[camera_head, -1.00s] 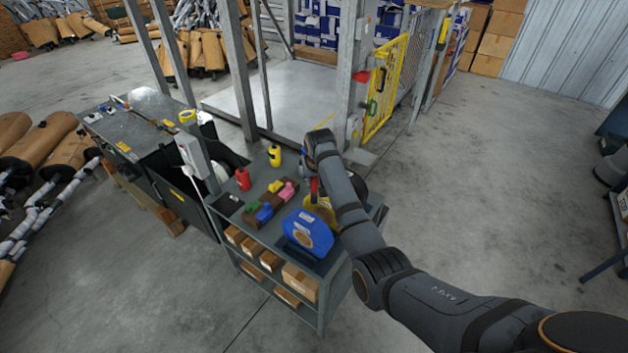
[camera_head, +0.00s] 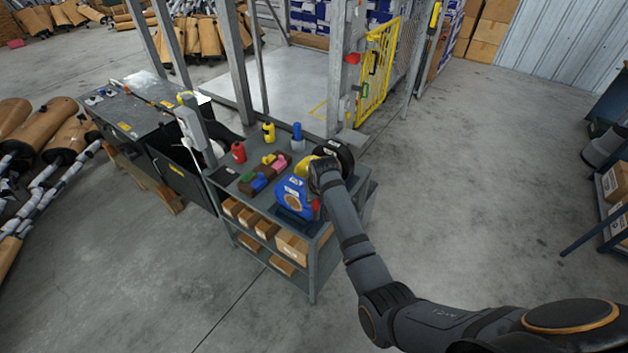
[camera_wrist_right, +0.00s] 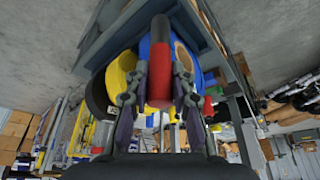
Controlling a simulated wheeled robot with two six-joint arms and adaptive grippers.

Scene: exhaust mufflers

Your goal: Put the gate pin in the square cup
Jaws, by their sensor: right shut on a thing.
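My right gripper (camera_wrist_right: 160,92) is shut on a red cylindrical pin (camera_wrist_right: 160,55), which looks like the gate pin. In the head view my right wrist (camera_head: 324,172) is over the near right side of the cart, beside the blue reel. A bit of red (camera_head: 316,208) shows just below it, while the fingers are mostly hidden. A blue cylinder (camera_head: 297,130) stands upright in a small pale cup (camera_head: 297,145) at the cart's back edge. I cannot tell whether this cup is square. My left gripper is not in view.
The cart top holds a blue reel (camera_head: 291,197), a yellow reel (camera_head: 305,165), a black reel (camera_head: 338,153), red (camera_head: 239,152) and yellow (camera_head: 268,132) bottles and a brown block tray (camera_head: 247,187). A yellow gate (camera_head: 378,70) stands behind.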

